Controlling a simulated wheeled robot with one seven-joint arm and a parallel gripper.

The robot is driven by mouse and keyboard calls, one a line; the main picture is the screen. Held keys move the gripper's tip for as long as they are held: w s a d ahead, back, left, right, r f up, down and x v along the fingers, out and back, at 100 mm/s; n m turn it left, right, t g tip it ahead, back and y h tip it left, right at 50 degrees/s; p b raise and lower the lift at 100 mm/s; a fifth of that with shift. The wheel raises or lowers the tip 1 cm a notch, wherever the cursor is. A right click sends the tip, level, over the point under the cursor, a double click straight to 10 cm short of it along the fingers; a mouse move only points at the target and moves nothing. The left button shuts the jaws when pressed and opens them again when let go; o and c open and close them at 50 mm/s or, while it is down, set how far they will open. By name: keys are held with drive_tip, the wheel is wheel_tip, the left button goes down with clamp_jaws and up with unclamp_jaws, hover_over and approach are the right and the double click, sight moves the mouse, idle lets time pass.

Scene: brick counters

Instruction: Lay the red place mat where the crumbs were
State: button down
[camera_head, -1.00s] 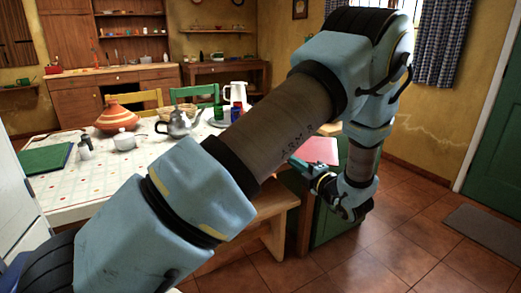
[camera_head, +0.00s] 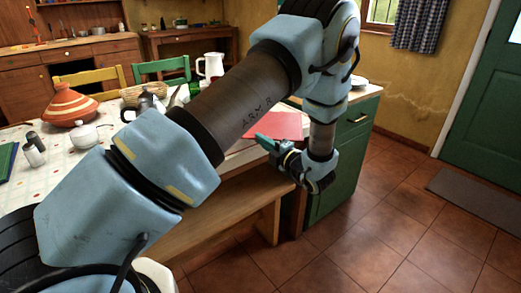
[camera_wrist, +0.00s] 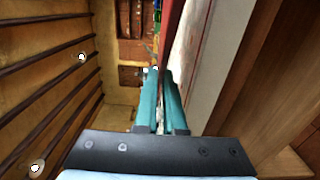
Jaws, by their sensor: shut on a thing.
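The red place mat (camera_head: 277,125) shows flat at the right end of the table, partly behind my arm. My gripper (camera_head: 262,141) is at its near edge, its teal fingers pointing left. In the wrist view my gripper (camera_wrist: 159,74) is shut on the red mat (camera_wrist: 170,28), which appears edge-on as a thin strip between the fingers, close along the white tabletop (camera_wrist: 192,45). I cannot tell whether the mat rests on the table or hangs just above it. No crumbs can be made out. My arm hides part of the table.
On the table (camera_head: 62,180) stand an orange conical pot (camera_head: 70,105), a white sugar pot (camera_head: 84,136), shakers (camera_head: 34,150) and a white jug (camera_head: 211,66). A wooden bench (camera_head: 215,205) runs along the near side. A green cabinet (camera_head: 340,165) stands at right.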

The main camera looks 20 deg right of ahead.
drive_tip(key=shift+f, duration=2.4)
drive_tip(key=shift+f, duration=0.1)
drive_tip(key=c, duration=1.5)
unclamp_jaws()
drive_tip(key=shift+f, duration=0.1)
drive_tip(key=o, duration=0.5)
drive_tip(key=b+v, duration=0.1)
drive_tip(key=v, duration=1.1)
drive_tip(key=shift+r, duration=0.2)
